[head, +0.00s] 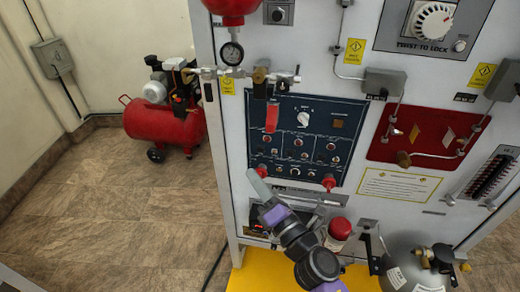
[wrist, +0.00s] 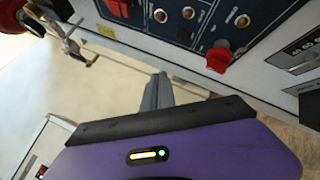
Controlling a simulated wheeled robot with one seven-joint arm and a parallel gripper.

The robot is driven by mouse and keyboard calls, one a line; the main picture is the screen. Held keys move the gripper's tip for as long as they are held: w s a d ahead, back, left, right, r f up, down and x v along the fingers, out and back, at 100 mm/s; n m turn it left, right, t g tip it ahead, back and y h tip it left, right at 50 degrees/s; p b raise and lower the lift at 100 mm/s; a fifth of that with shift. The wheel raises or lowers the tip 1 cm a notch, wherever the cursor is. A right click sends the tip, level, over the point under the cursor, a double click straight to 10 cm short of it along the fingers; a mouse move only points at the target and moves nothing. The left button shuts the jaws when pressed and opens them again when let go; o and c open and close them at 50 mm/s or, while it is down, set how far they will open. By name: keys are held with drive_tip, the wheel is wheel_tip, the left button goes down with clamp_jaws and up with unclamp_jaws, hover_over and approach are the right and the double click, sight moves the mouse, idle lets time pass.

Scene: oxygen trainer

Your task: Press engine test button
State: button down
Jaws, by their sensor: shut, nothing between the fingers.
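A dark blue control panel (head: 340,112) with rows of small buttons, switches and a white rotary knob is on the upright white cabinet. It also shows at the top of the wrist view (wrist: 240,45). Its labels are too small to read, so I cannot tell which control is the engine test button. My gripper (head: 254,178) is shut and empty near the panel's lower left corner, beside a red knob (head: 262,170). In the wrist view, my gripper's grey fingers (wrist: 157,90) are together and appear apart from the panel; a red knob (wrist: 219,60) is to their upper right.
A red panel (head: 415,120) and a white dial (head: 432,20) are on the cabinet to the right. A grey gas cylinder (head: 412,268) stands at the lower right. A red compressor (head: 165,120) stands on the floor behind left. The tiled floor left of the cabinet is clear.

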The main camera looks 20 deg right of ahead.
drive_tip(key=shift+w+d, duration=0.6)
drive_tip(key=shift+w, duration=0.25)
drive_tip(key=shift+w+d, duration=0.6)
drive_tip(key=shift+w, duration=0.2)
drive_tip(key=shift+w+d, duration=0.6)
drive_tip(key=shift+w, duration=0.25)
drive_tip(key=shift+w+d, duration=0.1)
drive_tip(key=shift+w, duration=0.05)
drive_tip(key=shift+w+d, duration=0.15)
drive_tip(key=shift+w, duration=0.05)
drive_tip(key=shift+w+d, duration=0.25)
drive_tip(key=shift+w, duration=0.05)
idle(0.9)
drive_tip(key=shift+s+a, duration=0.1)
drive_tip(key=shift+s+a+p, duration=0.3)
drive_tip(key=shift+s+a, duration=0.1)
drive_tip(key=shift+s, duration=0.15)
idle(0.4)
drive_tip(key=shift+s+a, duration=0.75)
drive_tip(key=shift+s, duration=0.25)
drive_tip(key=shift+s+a, duration=0.7)
drive_tip(key=shift+s, duration=0.3)
